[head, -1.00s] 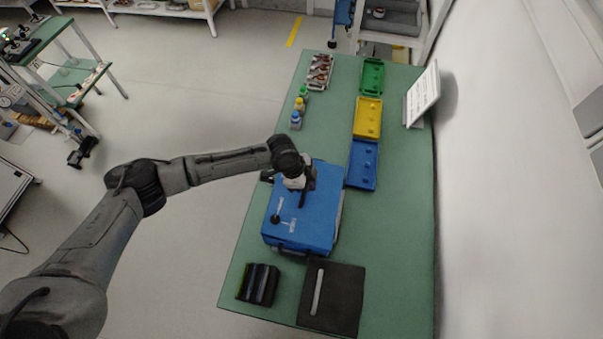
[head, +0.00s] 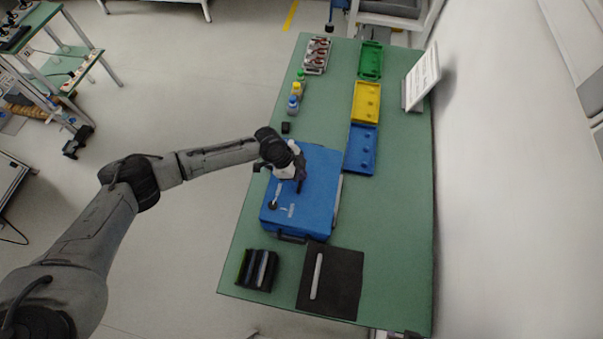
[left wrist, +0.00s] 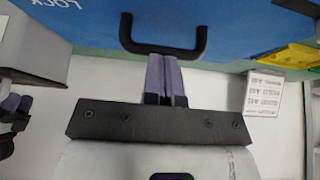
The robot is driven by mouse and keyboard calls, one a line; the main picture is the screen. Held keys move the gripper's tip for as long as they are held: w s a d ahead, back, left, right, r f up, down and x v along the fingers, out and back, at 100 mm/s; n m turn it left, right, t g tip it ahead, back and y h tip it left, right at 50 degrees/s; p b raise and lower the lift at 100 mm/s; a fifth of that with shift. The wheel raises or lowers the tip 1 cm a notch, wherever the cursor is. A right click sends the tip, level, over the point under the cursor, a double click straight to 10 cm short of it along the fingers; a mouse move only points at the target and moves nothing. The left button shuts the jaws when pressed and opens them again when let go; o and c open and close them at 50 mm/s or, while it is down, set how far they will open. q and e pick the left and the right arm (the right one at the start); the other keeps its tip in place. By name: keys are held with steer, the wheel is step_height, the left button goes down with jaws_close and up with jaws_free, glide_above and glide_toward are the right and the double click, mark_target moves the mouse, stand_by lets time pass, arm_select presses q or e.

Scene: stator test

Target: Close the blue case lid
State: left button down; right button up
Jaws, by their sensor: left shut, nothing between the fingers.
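The blue case (head: 312,215) lies on the green table, its blue lid looking flat and down over the body; whether it is fully seated or latched I cannot tell. A black handle (head: 291,238) shows at its front edge. My left gripper (head: 300,186) is over the upper left part of the lid, shut and empty. In the left wrist view, the shut purple fingers (left wrist: 164,58) overlap a black handle (left wrist: 163,48) in front of the blue case (left wrist: 230,25); contact is unclear.
Blue (head: 361,150), yellow (head: 366,101) and green (head: 371,60) trays line the table behind. Small bottles (head: 295,100) and a parts rack (head: 317,55) stand at the left edge. A black holder (head: 257,269) and a dark mat (head: 340,287) lie in front.

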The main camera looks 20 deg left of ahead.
arm_select(q)
steer(key=shift+s+a+f+h+b, duration=0.1)
steer(key=shift+a+f+h+b, duration=0.1)
steer(key=shift+f+b, duration=0.3)
steer(key=shift+s+a+f+h+b, duration=0.1)
steer(key=shift+a+f+h+b, duration=0.1)
steer(key=shift+f+b, duration=0.2)
steer(key=shift+a, duration=0.1)
steer(key=shift+r+h, duration=0.1)
steer(key=shift+h, duration=0.2)
arm_select(e)
step_height(320, 180, down, 4)
steer(key=shift+r, duration=0.25)
arm_select(q)
steer(key=shift+r, duration=0.1)
arm_select(e)
steer(key=shift+r, duration=0.1)
arm_select(q)
steer(key=shift+r, duration=0.3)
steer(key=r+p, duration=0.3)
steer(key=r, duration=0.1)
steer(key=shift+d+p, duration=0.35)
steer(key=shift+d, duration=0.05)
steer(key=b+v, duration=0.2)
steer(key=v, duration=0.7)
arm_select(e)
steer(key=shift+s+d+r, duration=0.1)
steer(key=shift+d+r, duration=0.05)
steer(key=shift+r, duration=0.7)
